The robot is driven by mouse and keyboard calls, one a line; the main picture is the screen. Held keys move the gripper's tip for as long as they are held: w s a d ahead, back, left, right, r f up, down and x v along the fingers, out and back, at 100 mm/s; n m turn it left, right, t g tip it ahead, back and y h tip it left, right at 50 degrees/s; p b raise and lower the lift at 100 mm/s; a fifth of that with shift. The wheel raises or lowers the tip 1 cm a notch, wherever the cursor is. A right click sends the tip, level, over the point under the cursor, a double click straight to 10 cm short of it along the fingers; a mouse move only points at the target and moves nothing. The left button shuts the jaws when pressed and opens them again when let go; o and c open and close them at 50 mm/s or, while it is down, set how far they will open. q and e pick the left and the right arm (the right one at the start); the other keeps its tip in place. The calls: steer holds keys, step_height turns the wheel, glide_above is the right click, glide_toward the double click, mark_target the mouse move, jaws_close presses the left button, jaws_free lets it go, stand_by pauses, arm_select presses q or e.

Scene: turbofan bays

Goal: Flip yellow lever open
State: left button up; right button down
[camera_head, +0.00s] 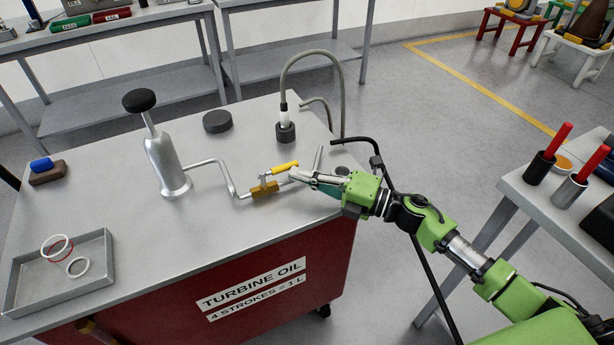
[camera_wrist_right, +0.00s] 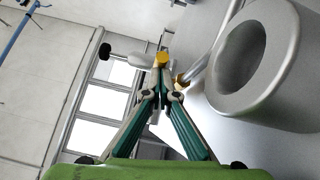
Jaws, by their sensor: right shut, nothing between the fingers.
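The yellow lever (camera_head: 285,167) sits just above the brass valve body (camera_head: 264,189) on the metal pipe, on top of the oil cart. It lies roughly along the pipe's line, its free end pointing right. My right gripper (camera_head: 293,174) is shut and empty, its tips close beside the lever's right end; I cannot tell whether they touch. In the right wrist view the shut fingertips (camera_wrist_right: 163,94) point at the yellow lever's end (camera_wrist_right: 161,60), with brass (camera_wrist_right: 182,79) beside it. My left gripper is not in view.
A pump with a black knob (camera_head: 168,160) stands left of the valve. A hose in a dark holder (camera_head: 286,131) stands behind it. A tray with rings (camera_head: 104,240) lies front left. A large hollow grey cylinder (camera_wrist_right: 258,60) is close in the right wrist view.

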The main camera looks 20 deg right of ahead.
steer(key=shift+w+d+r, duration=0.15)
steer(key=shift+d, duration=0.55)
steer(key=s+v, duration=0.1)
steer(key=v, duration=1)
steer(key=shift+a, duration=0.3)
steer(key=shift+f, duration=0.25)
